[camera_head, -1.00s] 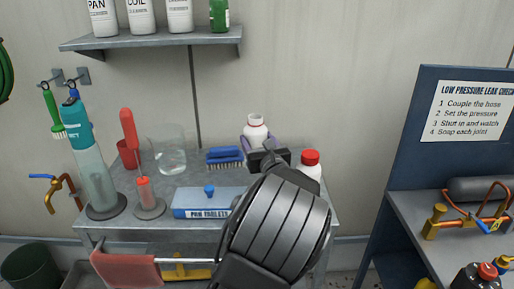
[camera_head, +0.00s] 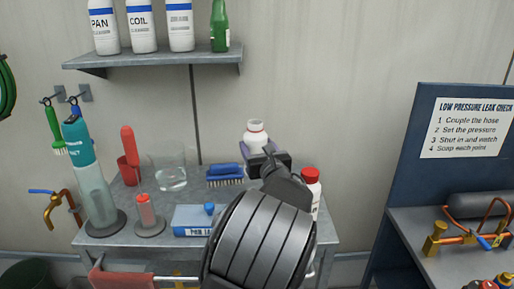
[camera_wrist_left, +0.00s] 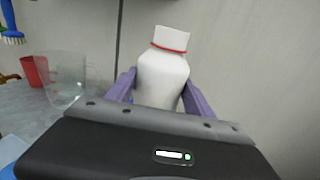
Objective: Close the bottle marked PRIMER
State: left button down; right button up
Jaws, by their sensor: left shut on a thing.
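A white bottle (camera_head: 255,135) with a white top and a thin red ring below it stands upright at the back of the bench in the head view. It also fills the middle of the left wrist view (camera_wrist_left: 161,80), tilted slightly there. My left gripper (camera_head: 264,150) is shut on its body, with a purple finger on each side. No lettering shows on this bottle; its lower part is hidden by my gripper. A second white bottle with a red cap (camera_head: 310,175) stands to the right, partly behind my left arm. No PRIMER marking is readable. My right gripper is not in view.
A blue brush (camera_head: 225,172), a clear beaker (camera_head: 170,175), a red holder (camera_head: 129,172) and a blue box (camera_head: 190,219) are on the bench to the left. A shelf (camera_head: 155,59) with several bottles hangs above. A blue panel stand (camera_head: 400,185) is at right.

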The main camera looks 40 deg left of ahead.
pick_arm(q)
jog(key=c, duration=0.9)
grip_release()
grip_shut()
